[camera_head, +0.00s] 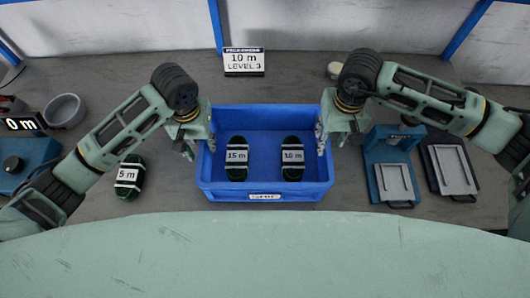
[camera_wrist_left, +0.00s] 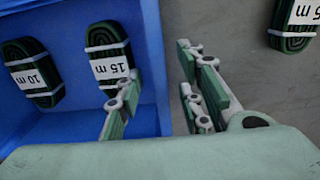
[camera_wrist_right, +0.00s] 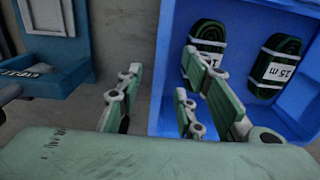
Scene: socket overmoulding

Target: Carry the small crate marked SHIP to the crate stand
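The small blue crate marked SHIP (camera_head: 264,196) stands on the bench in the middle of the head view. It holds two dark green coils, one labelled 15 m (camera_head: 237,158) and one labelled 10 m (camera_head: 292,158). My left gripper (camera_head: 195,146) is at the crate's left wall. In the left wrist view its fingers (camera_wrist_left: 160,98) are apart, one over the crate's inside and one outside, with the wall (camera_wrist_left: 154,50) between. My right gripper (camera_head: 331,138) is at the right wall. In the right wrist view its fingers (camera_wrist_right: 165,95) are also apart, on either side of the wall. I cannot tell whether they touch it.
A 5 m coil (camera_head: 128,176) lies left of the crate. A sign reading 10 m LEVEL 3 (camera_head: 244,61) stands behind it. A blue device (camera_head: 393,165) and a dark tray (camera_head: 451,168) are at the right. A grey bowl (camera_head: 65,110) and a blue display unit (camera_head: 25,155) are at the left.

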